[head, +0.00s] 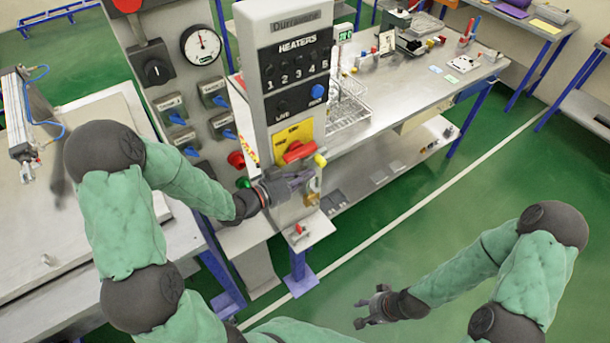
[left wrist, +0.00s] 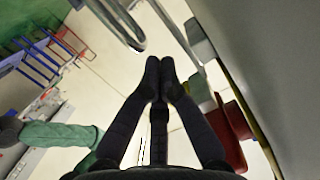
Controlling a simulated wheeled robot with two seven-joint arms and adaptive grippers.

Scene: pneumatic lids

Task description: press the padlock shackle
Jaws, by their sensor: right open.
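A brass padlock (head: 312,199) hangs low on the grey control column, below the red rotary switch (head: 298,150) on its yellow plate. Its shackle is small and partly hidden behind my left gripper in the head view. My left gripper (head: 304,180) is beside the padlock, just under the switch. In the left wrist view its fingertips (left wrist: 160,66) are together with nothing between them. A curved grey metal bar (left wrist: 120,22), seemingly the shackle, shows close beyond the fingertips; contact cannot be told. My right gripper (head: 368,306) is open and empty, low over the floor.
The control column (head: 254,60) stands at the front of a bench (head: 400,85) with a wire basket (head: 348,108). A gauge panel (head: 202,45) is left of it. Red switch parts (left wrist: 235,120) are close right of the left fingers. Green floor at right is clear.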

